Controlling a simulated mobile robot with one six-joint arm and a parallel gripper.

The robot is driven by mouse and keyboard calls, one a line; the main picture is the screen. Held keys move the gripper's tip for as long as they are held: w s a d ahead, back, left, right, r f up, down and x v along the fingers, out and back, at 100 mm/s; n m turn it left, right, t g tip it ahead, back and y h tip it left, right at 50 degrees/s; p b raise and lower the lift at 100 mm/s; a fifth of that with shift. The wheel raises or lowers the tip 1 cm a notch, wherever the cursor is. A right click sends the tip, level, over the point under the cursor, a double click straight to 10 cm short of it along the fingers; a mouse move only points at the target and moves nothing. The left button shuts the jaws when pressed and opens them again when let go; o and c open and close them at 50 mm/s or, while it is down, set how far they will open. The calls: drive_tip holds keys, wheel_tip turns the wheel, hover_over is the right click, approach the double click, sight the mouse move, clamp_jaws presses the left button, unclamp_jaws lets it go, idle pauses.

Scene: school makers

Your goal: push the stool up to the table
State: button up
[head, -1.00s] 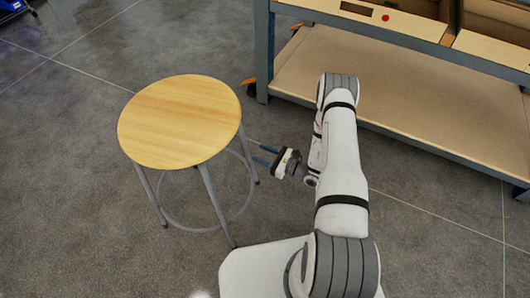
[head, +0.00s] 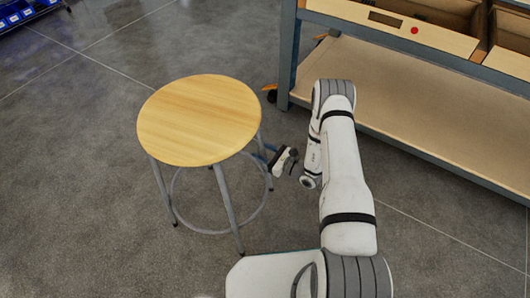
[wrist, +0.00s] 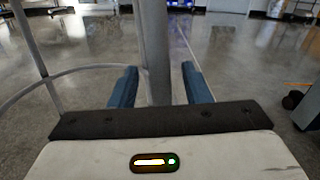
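The stool (head: 200,118) has a round light-wood seat, grey metal legs and a ring; it stands upright on the floor, left of my arm in the head view. My gripper (head: 269,153) is low beside the stool's right side, just below seat level. In the wrist view its two blue fingers (wrist: 159,75) are apart, and a grey stool leg (wrist: 155,45) rises between them. I cannot tell whether either finger touches the leg. The table (head: 440,130), a workbench with a grey frame and a wooden lower shelf, stands at upper right, apart from the stool.
Open drawers or trays (head: 400,24) sit at the table's top right. An orange-and-black caster (head: 271,93) is by its near left leg. Blue bins (head: 25,12) stand at the far upper left. The grey floor (head: 70,150) left of the stool is clear.

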clamp_jaws()
idle(1.3)
